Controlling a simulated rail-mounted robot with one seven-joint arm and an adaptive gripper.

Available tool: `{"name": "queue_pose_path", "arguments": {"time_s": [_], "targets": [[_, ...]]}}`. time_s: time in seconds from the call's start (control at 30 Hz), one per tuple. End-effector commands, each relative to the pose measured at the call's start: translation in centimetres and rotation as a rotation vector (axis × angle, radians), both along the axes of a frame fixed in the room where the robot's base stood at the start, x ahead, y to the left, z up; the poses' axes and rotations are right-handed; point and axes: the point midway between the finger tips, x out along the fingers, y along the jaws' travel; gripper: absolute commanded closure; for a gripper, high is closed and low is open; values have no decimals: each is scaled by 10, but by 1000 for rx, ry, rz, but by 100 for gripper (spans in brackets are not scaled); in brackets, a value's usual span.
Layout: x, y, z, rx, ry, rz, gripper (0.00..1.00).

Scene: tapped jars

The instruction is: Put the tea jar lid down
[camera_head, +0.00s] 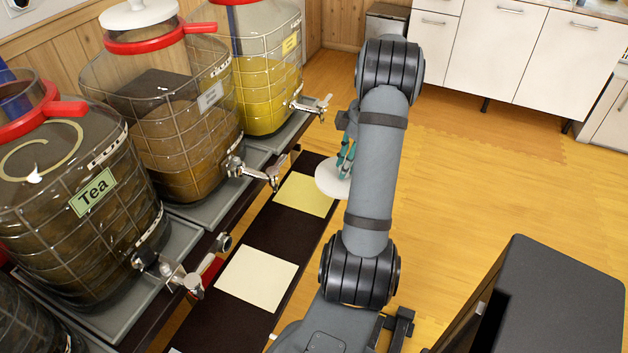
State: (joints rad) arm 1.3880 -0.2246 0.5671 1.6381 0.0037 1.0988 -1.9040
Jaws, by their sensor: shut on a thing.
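The tea jar (100,235) stands at the left, a large glass jar of dark liquid with a green "Tea" label. Its red collar (65,108) surrounds a mouth with no lid on it. A round white lid (327,182) is held in the air at the right edge of the dark shelf, level or nearly so. My gripper (347,160) is shut on this lid from above. My arm hides part of the gripper and the right part of the lid.
Jars of brown (175,130) and yellow liquid (265,90) stand behind the tea jar, with metal taps (255,172) sticking out over the dark shelf (238,225). A pale yellow square (307,194) and a cream square (257,278) lie bare on it. A dark box (555,295) stands at the lower right.

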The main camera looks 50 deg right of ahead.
Motion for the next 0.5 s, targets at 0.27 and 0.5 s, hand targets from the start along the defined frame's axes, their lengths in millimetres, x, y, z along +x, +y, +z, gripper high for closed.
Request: {"name": "queue_pose_path", "arguments": {"time_s": [0.27, 0.5], "targets": [[59, 10, -36, 4, 1, 8, 100], [102, 15, -62, 0, 0, 3, 100]]}}
